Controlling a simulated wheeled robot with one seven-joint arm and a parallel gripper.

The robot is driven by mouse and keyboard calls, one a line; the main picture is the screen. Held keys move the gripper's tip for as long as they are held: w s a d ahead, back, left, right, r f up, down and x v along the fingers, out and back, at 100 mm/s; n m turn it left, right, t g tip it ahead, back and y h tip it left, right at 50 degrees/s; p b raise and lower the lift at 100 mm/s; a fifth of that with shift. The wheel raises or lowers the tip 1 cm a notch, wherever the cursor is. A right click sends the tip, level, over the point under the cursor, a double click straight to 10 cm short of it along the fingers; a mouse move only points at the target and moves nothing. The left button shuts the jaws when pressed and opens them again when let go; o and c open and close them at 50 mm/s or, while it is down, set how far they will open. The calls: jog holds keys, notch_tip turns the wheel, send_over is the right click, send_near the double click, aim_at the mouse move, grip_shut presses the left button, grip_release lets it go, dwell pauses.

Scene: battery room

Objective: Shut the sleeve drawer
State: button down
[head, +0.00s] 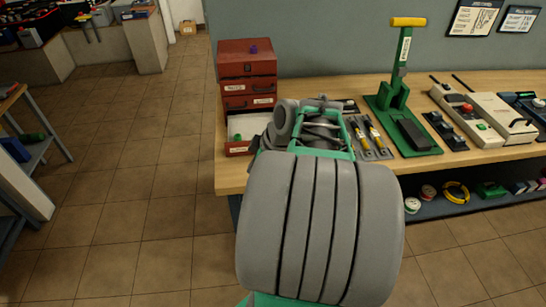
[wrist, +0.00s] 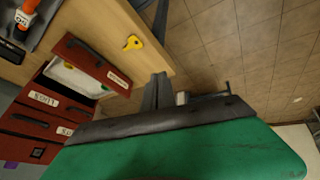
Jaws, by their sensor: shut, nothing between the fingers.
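A red drawer cabinet (head: 248,68) stands at the left end of the bench. Its bottom drawer (head: 239,149) is pulled out, with a pale inside and a small green item in it; the drawers above are shut. The open drawer's labelled front (wrist: 92,58) also shows in the wrist view, with a dark handle; I cannot read the label surely. My gripper (wrist: 158,92) is shut and empty, just right of the labelled end of that front in the wrist view; whether they touch is unclear. In the head view my arm hides the gripper.
The wooden bench (head: 222,186) holds yellow-handled tools (head: 366,132) and a green lever press (head: 402,110) right of the cabinet. A yellow item (wrist: 132,43) lies near the bench edge. A purple item (head: 253,49) sits on the cabinet. The tiled floor at left is clear.

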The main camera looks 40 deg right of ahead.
jog(key=s+d+f+n+t, duration=0.1)
jog(key=s+d+n+t, duration=0.3)
jog(key=d, duration=0.7)
jog(key=shift+m+g, duration=0.7)
jog(key=shift+g, duration=0.1)
jog(key=x, duration=0.4)
jog(key=p+x, duration=0.1)
jog(key=x, duration=0.4)
jog(key=shift+s+f, duration=0.2)
jog(key=shift+s, duration=0.1)
jog(key=w+d, duration=0.1)
jog(key=w+d+p, duration=0.1)
jog(key=w, duration=0.1)
jog(key=shift+r, duration=0.1)
jog(key=shift+w+d, duration=0.1)
jog(key=shift+w, duration=0.2)
jog(key=shift+w, duration=0.1)
